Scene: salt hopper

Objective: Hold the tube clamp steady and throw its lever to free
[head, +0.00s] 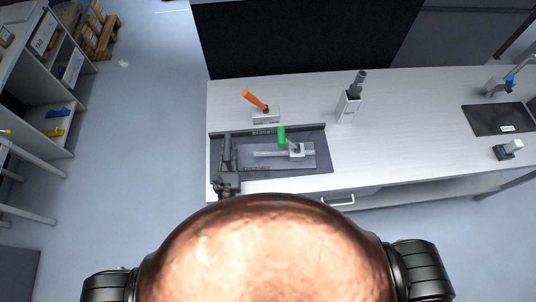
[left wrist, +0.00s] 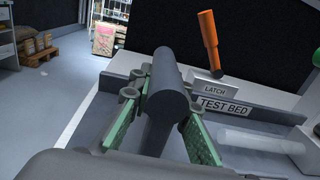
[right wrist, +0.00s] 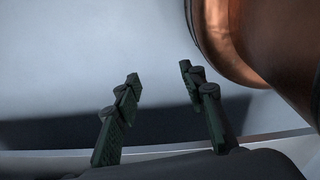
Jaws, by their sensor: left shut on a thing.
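The tube clamp is a light block (head: 297,151) with a green lever (head: 282,135). It sits at the right end of a pale clear tube (head: 268,154) on the dark test bed (head: 320,133). The lever's green end (left wrist: 316,58) shows at the right edge of the left wrist view. My left gripper (left wrist: 160,85) is shut on a thick dark grey bar (left wrist: 165,70) at the left end of the bed. It also shows in the head view (head: 228,178). My right gripper (right wrist: 160,88) is open and empty over pale floor. It is out of the head view.
An orange lever (head: 255,101) stands tilted on a block labelled LATCH (left wrist: 215,89), behind the bed. A light holder (head: 347,107) with a dark grey tool stands to the right. A dark mat (head: 500,119) lies at far right. The table between is clear.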

